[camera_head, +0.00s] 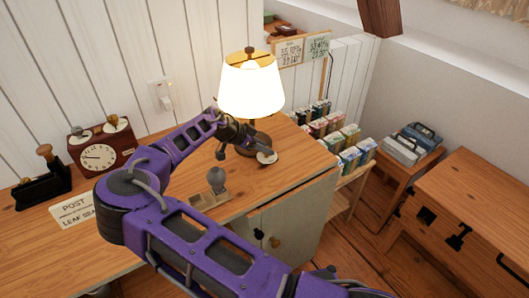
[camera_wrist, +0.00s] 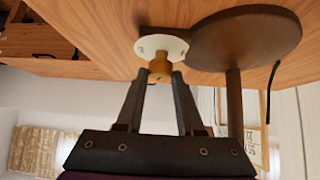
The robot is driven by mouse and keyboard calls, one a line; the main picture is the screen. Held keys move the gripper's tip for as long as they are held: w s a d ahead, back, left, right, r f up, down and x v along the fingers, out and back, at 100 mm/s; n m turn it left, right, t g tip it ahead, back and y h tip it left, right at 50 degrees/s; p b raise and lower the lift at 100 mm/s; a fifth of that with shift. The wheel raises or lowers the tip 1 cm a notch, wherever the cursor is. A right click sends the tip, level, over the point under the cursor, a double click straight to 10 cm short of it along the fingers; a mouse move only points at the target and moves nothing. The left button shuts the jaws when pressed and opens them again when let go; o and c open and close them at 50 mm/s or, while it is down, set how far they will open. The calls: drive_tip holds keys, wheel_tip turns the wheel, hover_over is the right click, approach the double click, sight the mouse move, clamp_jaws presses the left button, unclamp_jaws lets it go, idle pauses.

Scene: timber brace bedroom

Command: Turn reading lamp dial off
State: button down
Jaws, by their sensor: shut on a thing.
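The reading lamp (camera_head: 251,90) stands on the wooden desk with its shade glowing bright. In the wrist view its dark round base (camera_wrist: 245,38) and stem show beside the dial. The dial has a pale round plate (camera_wrist: 150,45) with a small brass-coloured knob (camera_wrist: 160,66); the plate also shows in the head view (camera_head: 267,157) at the foot of the lamp. My gripper (camera_wrist: 161,76) is shut on the knob, one dark finger on each side. In the head view my gripper (camera_head: 250,150) reaches in front of the lamp base, and the knob is hard to make out there.
A clock (camera_head: 98,155), a dark box with a wooden knob (camera_head: 42,184) and a post sign (camera_head: 73,210) sit left on the desk. A small grey ball-topped item (camera_head: 216,180) stands near my arm. A wall switch (camera_head: 161,96) is behind. Book boxes (camera_head: 350,155) stand to the right.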

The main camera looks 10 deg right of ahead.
drive_tip(key=shift+a+f+m+g+b, duration=0.15)
drive_tip(key=shift+f+m+g+b, duration=0.1)
drive_tip(key=shift+m+g+b, duration=0.65)
drive_tip(key=shift+m, duration=0.3)
drive_tip(key=c, duration=0.6)
unclamp_jaws()
drive_tip(key=shift+w, duration=0.1)
drive_tip(key=shift+c, duration=0.2)
drive_tip(key=shift+o, duration=0.5)
drive_tip(key=shift+r, duration=0.1)
drive_tip(key=v, duration=0.5)
drive_tip(key=shift+a, duration=0.1)
drive_tip(key=a, duration=0.4)
drive_tip(key=s+a, duration=0.1)
drive_tip(key=a, duration=0.6)
drive_tip(key=shift+s+a, duration=0.25)
drive_tip(key=shift+a, duration=0.1)
